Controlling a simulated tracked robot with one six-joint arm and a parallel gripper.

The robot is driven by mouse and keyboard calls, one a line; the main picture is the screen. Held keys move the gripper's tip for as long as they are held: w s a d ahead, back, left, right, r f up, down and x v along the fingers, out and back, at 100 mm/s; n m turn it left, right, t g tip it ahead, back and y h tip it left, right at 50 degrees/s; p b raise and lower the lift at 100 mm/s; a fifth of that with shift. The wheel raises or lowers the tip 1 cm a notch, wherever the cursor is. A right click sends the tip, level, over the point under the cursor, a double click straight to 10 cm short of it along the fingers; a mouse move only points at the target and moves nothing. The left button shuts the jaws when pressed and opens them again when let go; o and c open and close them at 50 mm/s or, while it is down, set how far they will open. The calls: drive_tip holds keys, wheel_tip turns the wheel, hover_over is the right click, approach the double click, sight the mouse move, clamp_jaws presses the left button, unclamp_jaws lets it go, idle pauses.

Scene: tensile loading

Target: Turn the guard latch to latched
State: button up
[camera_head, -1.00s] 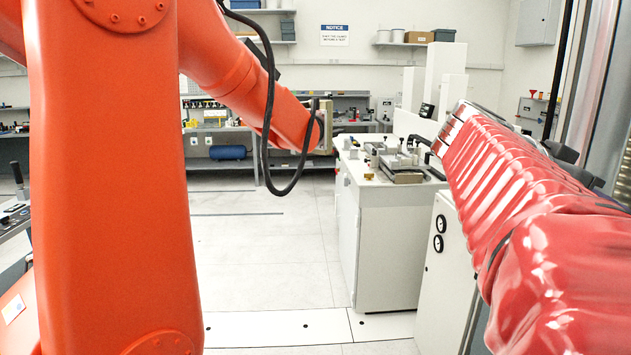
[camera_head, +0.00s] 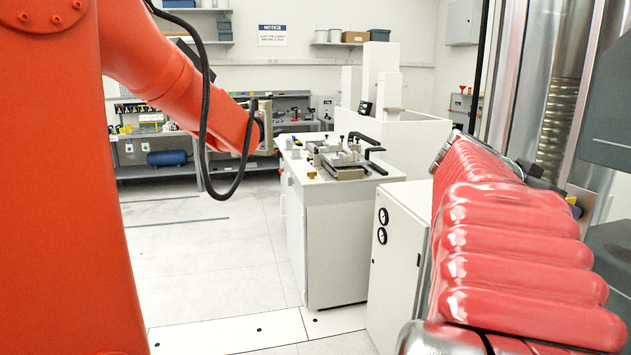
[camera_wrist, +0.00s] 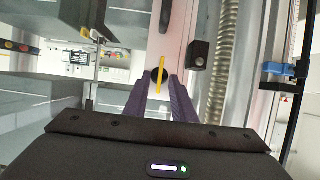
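In the wrist view a thin yellow bar on a dark round knob, which looks like the guard latch (camera_wrist: 161,66), stands nearly upright on a pale pinkish panel, its top leaning slightly right. My gripper (camera_wrist: 160,80) has two dark purple fingers pointing at it, with a gap between their tips. The yellow bar shows in that gap, one finger on each side. Whether the fingers touch it is not clear. In the head view I cannot make out the latch or the gripper tips.
In the wrist view a small black box (camera_wrist: 200,54) and a ribbed metal column (camera_wrist: 216,75) are right of the latch. In the head view a red ribbed sleeve (camera_head: 510,255) fills the lower right, beside a white cabinet (camera_head: 397,260). Open floor (camera_head: 215,250) lies left of the workbench (camera_head: 340,235).

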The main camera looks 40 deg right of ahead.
drive_tip(key=shift+s+d+f, duration=0.2)
drive_tip(key=shift+d, duration=0.3)
drive_tip(key=shift+c, duration=0.5)
clamp_jaws()
